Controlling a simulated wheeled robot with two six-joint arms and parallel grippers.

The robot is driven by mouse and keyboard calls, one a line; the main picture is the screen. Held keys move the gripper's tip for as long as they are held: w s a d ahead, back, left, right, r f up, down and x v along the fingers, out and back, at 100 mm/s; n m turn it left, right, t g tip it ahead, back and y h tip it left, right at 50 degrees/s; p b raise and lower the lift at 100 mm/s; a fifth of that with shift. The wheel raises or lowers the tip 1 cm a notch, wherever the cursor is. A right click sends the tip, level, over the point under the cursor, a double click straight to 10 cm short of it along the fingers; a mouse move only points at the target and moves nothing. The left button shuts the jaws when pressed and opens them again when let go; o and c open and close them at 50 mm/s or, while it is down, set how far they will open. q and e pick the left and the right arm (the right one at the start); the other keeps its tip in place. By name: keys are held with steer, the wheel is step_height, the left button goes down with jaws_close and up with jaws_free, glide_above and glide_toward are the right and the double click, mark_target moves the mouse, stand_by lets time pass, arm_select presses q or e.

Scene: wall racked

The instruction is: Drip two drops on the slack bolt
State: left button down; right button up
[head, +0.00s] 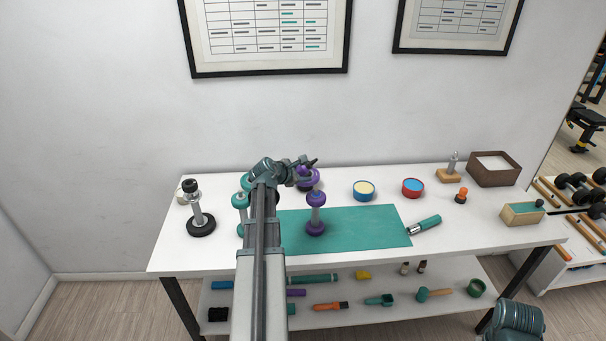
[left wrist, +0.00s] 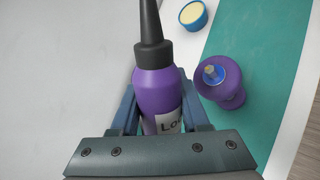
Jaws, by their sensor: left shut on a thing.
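My left gripper (head: 303,172) is shut on a purple bottle (left wrist: 158,95) with a black tapered nozzle and a partly visible white label. The nozzle points to the top of the left wrist view. A purple dumbbell-shaped piece (head: 316,228) stands on the teal mat, to the right of my left arm. In the left wrist view this purple piece (left wrist: 230,97) lies right of the bottle, apart from it, with a blue ring and a small metal bolt end (left wrist: 211,72) on top. I cannot tell whether that bolt is slack. My right gripper is out of view.
A teal piece (head: 241,200) is partly hidden behind my left arm; a black one (head: 196,213) stands left.

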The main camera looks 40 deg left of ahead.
arm_select(q)
step_height(320, 180, up, 5)
steer(key=p, duration=0.4)
steer(key=shift+f, duration=0.1)
steer(key=shift+n+t+h+b, duration=0.6)
steer(key=shift+n+t+b, duration=0.9)
steer(key=shift+b, duration=1.35)
steer(key=shift+n+t+h+b, duration=0.6)
steer(key=shift+n+t+b, duration=0.9)
steer(key=shift+b, duration=1.35)
steer(key=shift+m+t, duration=0.3)
